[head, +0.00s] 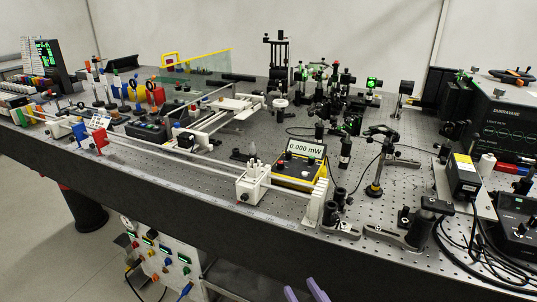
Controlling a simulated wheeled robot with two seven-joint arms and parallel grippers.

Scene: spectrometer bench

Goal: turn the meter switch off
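The power meter (291,177) is a yellow-edged box with a dark face on the optical table, right of the picture's middle. Its raised display (305,149) is lit and reads 0.000 mW. Small red and dark parts show on its face, too small to tell which one is the switch or how it is set. My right gripper (304,292) shows only as two purple fingertips at the bottom edge. They are apart with nothing seen between them, in front of and below the table's front edge, well away from the meter. My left gripper is not in view.
A white block (252,184) on a rail stands just left of the meter. Black clamps (407,233) and a post mount (378,182) stand to its right. Cables lie at the far right. A connector panel (163,258) is below the table edge.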

